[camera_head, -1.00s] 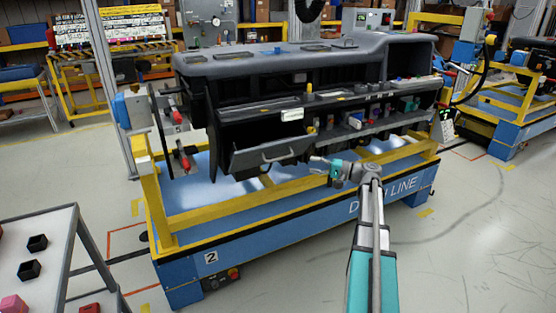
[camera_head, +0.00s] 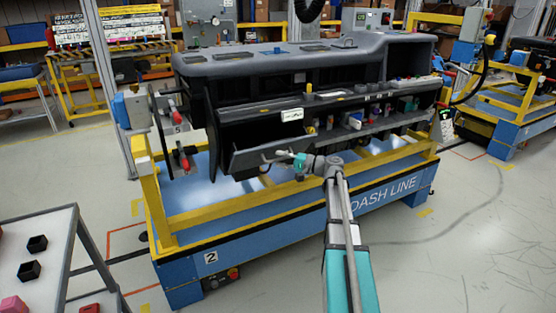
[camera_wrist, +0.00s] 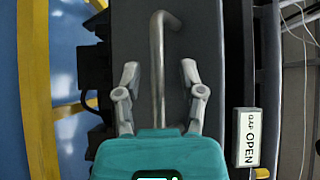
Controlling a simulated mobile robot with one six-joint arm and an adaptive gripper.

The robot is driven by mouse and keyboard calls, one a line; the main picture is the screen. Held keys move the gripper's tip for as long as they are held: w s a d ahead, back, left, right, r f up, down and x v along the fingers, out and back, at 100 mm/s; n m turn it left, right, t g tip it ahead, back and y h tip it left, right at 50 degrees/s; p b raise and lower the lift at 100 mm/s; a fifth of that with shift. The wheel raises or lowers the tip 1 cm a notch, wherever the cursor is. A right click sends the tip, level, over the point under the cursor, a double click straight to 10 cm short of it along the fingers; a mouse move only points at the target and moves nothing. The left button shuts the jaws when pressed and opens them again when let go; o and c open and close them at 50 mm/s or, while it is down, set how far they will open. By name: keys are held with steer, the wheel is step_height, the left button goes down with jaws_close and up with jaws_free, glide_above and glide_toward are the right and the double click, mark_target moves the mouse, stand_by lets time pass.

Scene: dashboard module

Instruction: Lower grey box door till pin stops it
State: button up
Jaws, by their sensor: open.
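The grey box door (camera_head: 245,160) hangs tilted outward at the lower left of the dashboard module, its top edge away from the dark box opening (camera_head: 265,132). Its bar handle (camera_wrist: 157,65) runs between the fingers of my gripper (camera_wrist: 160,72) in the wrist view. The fingers are open, one on each side of the bar, with a gap visible on both sides. In the head view my gripper (camera_head: 276,155) is at the handle, covering part of it. The grey door face (camera_wrist: 200,40) fills the middle of the wrist view. I cannot make out the stop pin.
A white label (camera_wrist: 247,137) reading "OPEN" is beside the door; it also shows above the box in the head view (camera_head: 292,115). A yellow frame rail (camera_head: 250,202) runs below the door. Red-handled tools (camera_head: 182,160) hang at the left.

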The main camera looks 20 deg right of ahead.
steer(key=shift+w+a, duration=0.3)
steer(key=shift+a, duration=0.05)
jaws_close()
